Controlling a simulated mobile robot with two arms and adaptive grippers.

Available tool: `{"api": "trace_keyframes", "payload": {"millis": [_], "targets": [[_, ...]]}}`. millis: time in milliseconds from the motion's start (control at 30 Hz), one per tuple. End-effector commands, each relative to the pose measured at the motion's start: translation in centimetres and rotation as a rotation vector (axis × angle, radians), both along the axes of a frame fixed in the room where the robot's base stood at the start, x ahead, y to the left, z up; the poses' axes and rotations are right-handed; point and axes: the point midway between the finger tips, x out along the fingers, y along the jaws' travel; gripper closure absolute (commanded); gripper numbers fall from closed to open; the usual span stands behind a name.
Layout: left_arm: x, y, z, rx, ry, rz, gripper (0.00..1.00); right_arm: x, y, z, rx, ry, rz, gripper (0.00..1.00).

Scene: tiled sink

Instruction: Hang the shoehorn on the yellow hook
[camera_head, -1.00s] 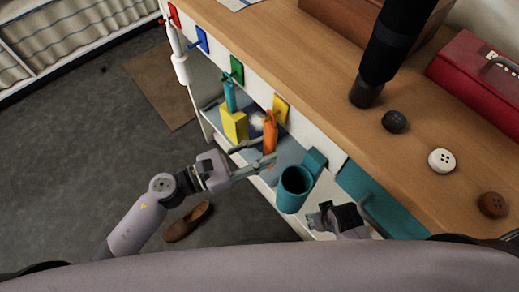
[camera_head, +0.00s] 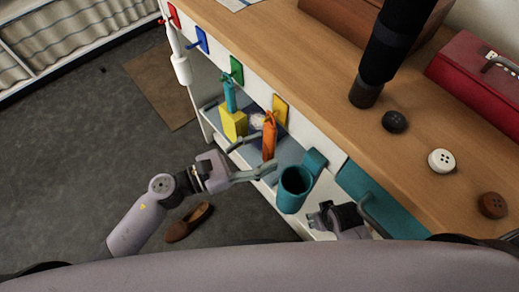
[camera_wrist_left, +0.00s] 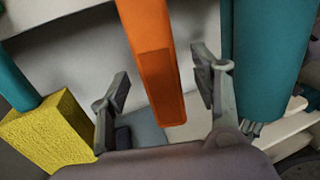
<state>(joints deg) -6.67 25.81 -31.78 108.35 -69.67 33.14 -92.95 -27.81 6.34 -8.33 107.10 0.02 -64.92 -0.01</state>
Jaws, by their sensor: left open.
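The orange shoehorn (camera_head: 269,137) hangs upright at the yellow hook plate (camera_head: 281,108), on the cabinet's front edge. Its top is against the plate; the exact contact with the hook is too small to tell. My left gripper (camera_head: 266,152) is open, with one finger on either side of the shoehorn's lower part. In the left wrist view the shoehorn (camera_wrist_left: 153,60) stands between the spread fingers, with a gap on both sides. My right gripper (camera_head: 335,218) is near the teal cup, and its jaw state is unclear.
A teal cup (camera_head: 294,188) is mounted just right of my left gripper. Blue (camera_head: 201,40) and red hooks (camera_head: 174,15) are farther left. A brown shoe (camera_head: 189,222) lies on the floor.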

Motion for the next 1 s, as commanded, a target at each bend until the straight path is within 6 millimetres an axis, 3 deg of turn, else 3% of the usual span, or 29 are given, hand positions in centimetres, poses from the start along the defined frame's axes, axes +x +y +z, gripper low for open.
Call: {"api": "trace_keyframes", "payload": {"millis": [167,600,1000], "targets": [[-0.8,1.9,-0.1,0.003,0.002,0.001,0.42,-0.1,0.1,0.0,0.002,0.001,-0.001,0.6],[-3.8,9.9,-0.1,0.002,0.003,0.001,0.42,-0.2,0.2,0.0,0.003,0.003,-0.001,0.6],[-4.3,11.1,0.0,-0.001,0.0,0.0,0.42,-0.2,0.2,0.0,0.004,0.003,-0.001,0.6]]}}
